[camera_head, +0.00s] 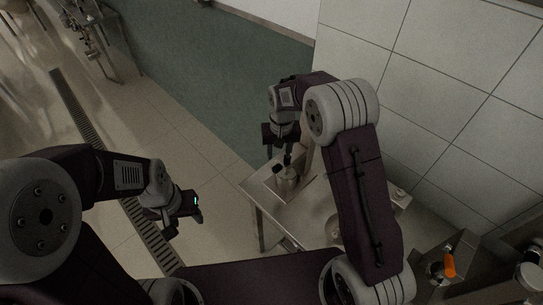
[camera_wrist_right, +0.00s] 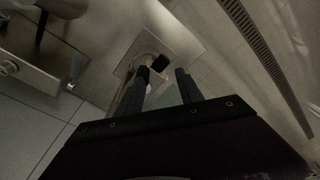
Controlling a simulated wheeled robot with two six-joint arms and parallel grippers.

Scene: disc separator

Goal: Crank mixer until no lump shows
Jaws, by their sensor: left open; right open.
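The mixer appears to be the small metal vessel (camera_head: 289,180) on a square base at the far left corner of a steel table. In the right wrist view its pale round body (camera_wrist_right: 146,47) shows beyond my fingers, with a dark crank knob (camera_wrist_right: 161,65) beside one fingertip. My right gripper (camera_head: 283,157) is open just above the mixer; its two fingers also show in the right wrist view (camera_wrist_right: 162,80), with the knob not clearly between them. My left gripper (camera_head: 188,215) is open and empty over the floor. I cannot see whether lumps show inside the mixer.
The steel table (camera_head: 260,205) stands against a tiled wall (camera_head: 440,80). A round bowl-like part (camera_head: 333,228) is partly behind my right arm. An orange-handled item (camera_head: 449,264) stands at lower right. A floor drain (camera_head: 90,125) and open floor lie left.

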